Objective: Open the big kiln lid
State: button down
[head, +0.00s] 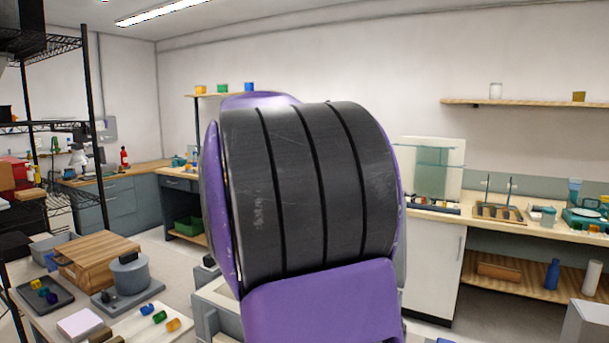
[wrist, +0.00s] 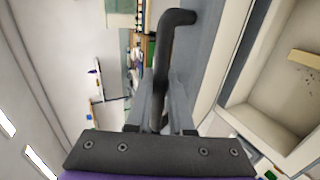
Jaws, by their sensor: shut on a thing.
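In the wrist view my gripper (wrist: 163,88) is shut on the dark bent handle (wrist: 176,40) of the big kiln lid. The grey lid (wrist: 204,52) runs beside the handle. The pale inside of the big kiln (wrist: 262,125) shows to the right, with a tan block (wrist: 304,59) in it, so the lid stands at least partly raised. Its exact angle I cannot tell. In the head view my own purple and black arm hides my gripper, the handle and most of the kiln. Only a grey and pale edge, probably the kiln (head: 208,318), shows below the arm.
A wooden box (head: 100,258), a grey domed pot-like device (head: 130,275), a dark tray (head: 45,296) and a pale board (head: 150,322) with coloured glass pieces crowd the left table. A wire rack (head: 90,110) stands at far left. A counter (head: 480,224) runs along the right wall.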

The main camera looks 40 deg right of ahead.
dwell(0.4)
jog(key=c, duration=0.8)
grip_release()
